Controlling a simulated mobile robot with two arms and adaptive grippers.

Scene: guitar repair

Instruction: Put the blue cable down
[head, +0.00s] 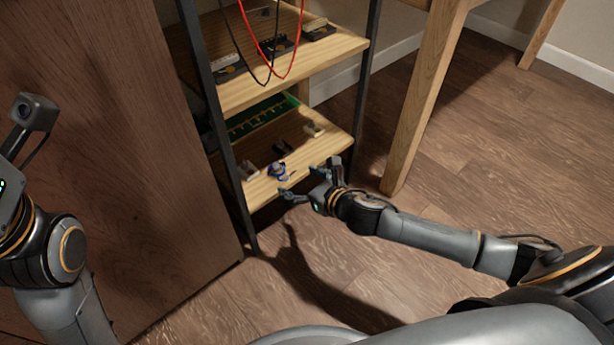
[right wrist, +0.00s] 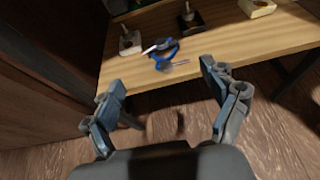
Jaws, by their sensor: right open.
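The blue cable (right wrist: 165,55) lies in a small coil on the wooden lower shelf, near its front edge; it also shows in the head view (head: 278,170). A grey metallic end sticks out beside the coil in the right wrist view. My right gripper (head: 306,184) is open and empty just in front of the shelf's front edge. In the right wrist view its fingers (right wrist: 168,100) are spread wide, apart from the cable. My left arm shows at the left edge of the head view, but its gripper is out of view.
The lower shelf (head: 262,190) also holds small dark and pale parts and a green board (head: 262,115). Black and red cables (head: 297,42) hang in front of the upper shelf. A dark shelf post (head: 236,185) and a wooden table leg (head: 413,120) flank the opening.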

